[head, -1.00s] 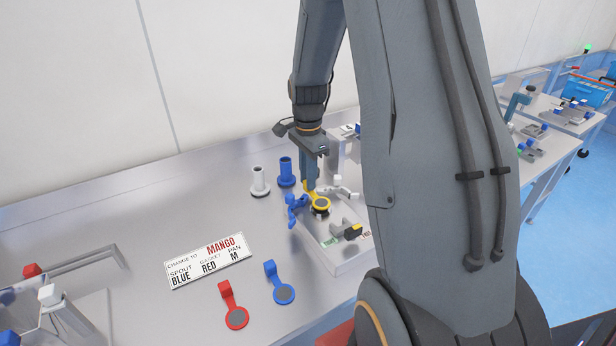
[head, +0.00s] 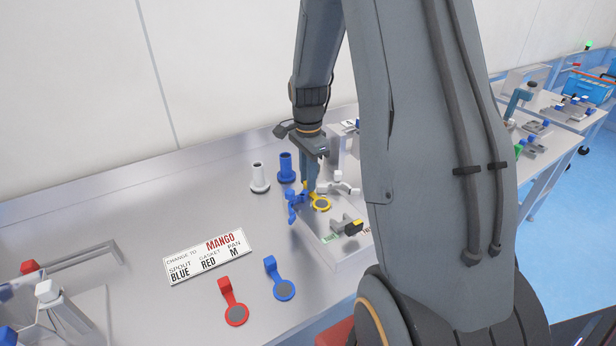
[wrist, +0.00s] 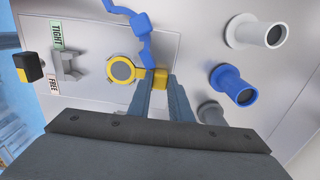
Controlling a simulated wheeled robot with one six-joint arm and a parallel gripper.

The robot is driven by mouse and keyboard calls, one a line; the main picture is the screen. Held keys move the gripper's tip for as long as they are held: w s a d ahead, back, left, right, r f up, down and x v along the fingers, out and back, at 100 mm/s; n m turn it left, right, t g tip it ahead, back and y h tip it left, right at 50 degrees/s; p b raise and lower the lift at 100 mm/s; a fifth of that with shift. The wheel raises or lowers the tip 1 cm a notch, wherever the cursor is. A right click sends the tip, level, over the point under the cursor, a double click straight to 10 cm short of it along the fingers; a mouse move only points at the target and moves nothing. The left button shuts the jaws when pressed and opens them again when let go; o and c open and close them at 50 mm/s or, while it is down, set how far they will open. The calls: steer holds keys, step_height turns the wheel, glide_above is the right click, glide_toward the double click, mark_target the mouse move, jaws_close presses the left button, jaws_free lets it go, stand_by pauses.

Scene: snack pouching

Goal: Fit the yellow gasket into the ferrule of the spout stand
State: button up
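The yellow gasket (head: 320,204) is a flat ring with a tab. It lies level over the ferrule spot of the spout stand (head: 345,262). In the wrist view, the gasket (wrist: 122,69) shows a grey round centre inside its ring. Its yellow tab lies between the fingertips of my gripper (wrist: 160,82), which look shut on it. My gripper (head: 310,188) points down behind the ring in the head view. The ferrule is covered by the gasket, and I cannot tell whether the ring is fully seated.
A blue clamp arm (head: 293,205) and a white one (head: 340,184) flank the gasket. A grey lever (head: 347,224) is in front. White (head: 259,178) and blue (head: 286,168) spouts stand behind left. Red (head: 234,303) and blue (head: 280,280) gaskets and a sign (head: 208,259) lie left.

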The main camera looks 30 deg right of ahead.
steer(key=o, duration=0.5)
steer(key=shift+r+b, duration=1.15)
steer(key=shift+r, duration=2.8)
steer(key=s+a+f+n+b, duration=0.1)
steer(key=s+a+f+n, duration=0.1)
steer(key=s+a+n, duration=0.3)
steer(key=s+a+f+n+t+b, duration=0.1)
steer(key=s+a+f+n, duration=0.1)
steer(key=s+a+n, duration=0.3)
steer(key=s+a+f+n, duration=0.2)
steer(key=s+a+n, duration=0.3)
steer(key=n, duration=0.2)
steer(key=shift+s+n+b, duration=0.1)
steer(key=shift+n+b, duration=0.2)
steer(key=shift+b, duration=0.1)
